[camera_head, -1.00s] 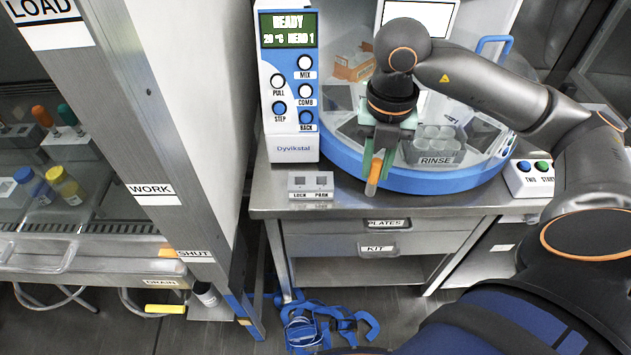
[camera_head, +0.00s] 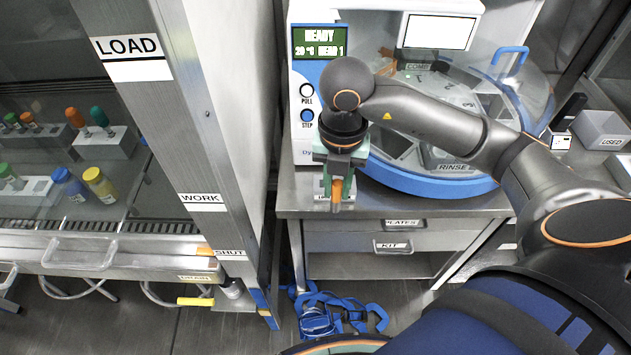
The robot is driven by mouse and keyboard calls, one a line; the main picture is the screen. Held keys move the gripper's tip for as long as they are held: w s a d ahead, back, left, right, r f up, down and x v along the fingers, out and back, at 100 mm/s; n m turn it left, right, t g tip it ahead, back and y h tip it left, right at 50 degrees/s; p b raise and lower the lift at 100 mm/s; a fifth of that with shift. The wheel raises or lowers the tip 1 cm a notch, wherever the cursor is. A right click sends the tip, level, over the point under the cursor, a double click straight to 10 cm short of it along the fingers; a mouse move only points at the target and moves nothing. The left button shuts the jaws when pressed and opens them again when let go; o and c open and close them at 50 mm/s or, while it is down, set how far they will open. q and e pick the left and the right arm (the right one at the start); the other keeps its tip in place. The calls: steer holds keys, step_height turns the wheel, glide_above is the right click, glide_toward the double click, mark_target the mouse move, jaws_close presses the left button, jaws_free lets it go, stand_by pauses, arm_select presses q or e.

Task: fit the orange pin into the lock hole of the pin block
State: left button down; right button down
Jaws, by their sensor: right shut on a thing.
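The orange pin (camera_head: 337,191) is held upright, tip down, in my right gripper (camera_head: 338,182). The gripper's greenish fingers are shut on it. It is over the left front of the steel bench top, in front of the machine's control panel. The pin block is almost wholly hidden behind the gripper and pin; a sliver of its label edge (camera_head: 320,196) shows at the left. Its lock hole cannot be seen, and I cannot tell whether the pin tip touches the block. My left gripper is not in view.
The machine (camera_head: 310,75) with its blue-rimmed round lid (camera_head: 430,185) stands behind and right of the gripper. A steel cabinet post (camera_head: 205,200) stands at left. The bench front (camera_head: 400,207) is clear. Blue straps (camera_head: 335,315) lie on the floor. A USED bin (camera_head: 603,130) sits at right.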

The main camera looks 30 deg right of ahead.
steer(key=w+d+f+b, duration=0.1)
steer(key=w+f, duration=0.2)
steer(key=w+d+f+b, duration=0.1)
steer(key=w+d+f, duration=0.1)
steer(key=w+f, duration=0.1)
steer(key=w+d+f+b, duration=0.1)
steer(key=w+d+f, duration=0.1)
steer(key=w, duration=0.3)
steer(key=shift+f, duration=0.4)
steer(key=f+b, duration=0.1)
steer(key=w+f+b, duration=0.1)
steer(key=b, duration=0.1)
steer(key=f+b, duration=0.1)
steer(key=f, duration=0.1)
steer(key=shift+w+d+f, duration=0.1)
steer(key=shift+w+d, duration=0.2)
steer(key=shift+d, duration=0.1)
